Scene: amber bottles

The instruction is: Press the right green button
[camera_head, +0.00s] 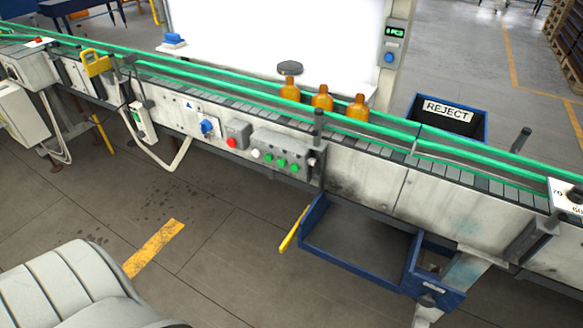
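A grey control box (284,148) is fixed to the near side of the conveyor. Along its front are a white button (256,154) and three green buttons. The right green button (295,168) is the rightmost in the row, near the box's right edge. The middle green button (281,163) and the left green button (268,158) are to its left. Nothing visible touches any of them. Neither of my grippers is in view.
Three amber bottles (322,98) stand on the conveyor (455,175) between green rails. A red button (232,142) and blue switch (207,126) are left of the control box. A blue frame (355,267) with a yellow handle (293,230) juts out below. A REJECT bin (450,112) stands behind.

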